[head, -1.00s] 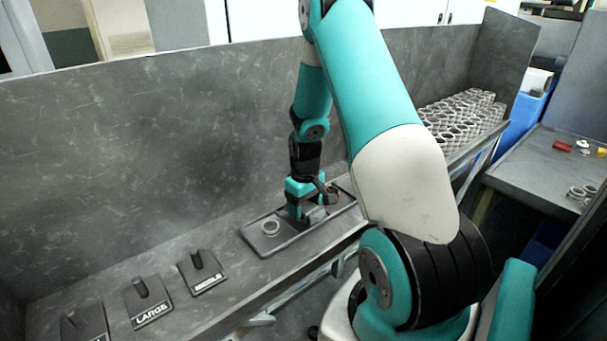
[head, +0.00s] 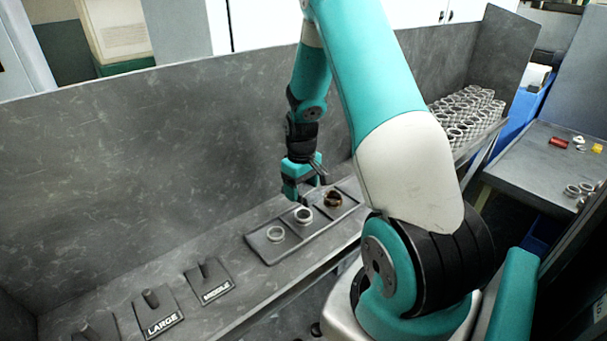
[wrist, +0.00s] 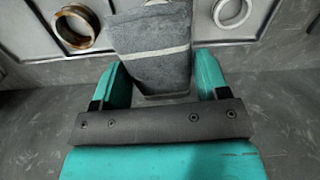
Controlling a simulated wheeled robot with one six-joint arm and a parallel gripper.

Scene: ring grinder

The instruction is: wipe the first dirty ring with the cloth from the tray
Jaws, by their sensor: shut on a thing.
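My gripper (wrist: 165,88) is shut on the cloth (wrist: 150,50), a grey-blue folded piece with a pale stripe. In the head view my gripper (head: 300,192) hangs just above and behind the tray (head: 266,259); the cloth is hard to make out there. The tray holds a brown, dirty-looking ring (head: 333,199) at the right, a silver ring (head: 303,215) in the middle and another silver ring (head: 275,234) at the left. The wrist view shows the brown ring (wrist: 76,28) left of the cloth and a silver ring (wrist: 232,10) right of it. The cloth hides most of the tray's middle.
Stands marked LARGE (head: 162,318) and MIDDLE (head: 212,286) are left of the tray on the bench. A grey wall (head: 150,170) rises behind. Many clean rings (head: 465,115) are stacked at the back right. A side table (head: 540,165) at the right holds small parts.

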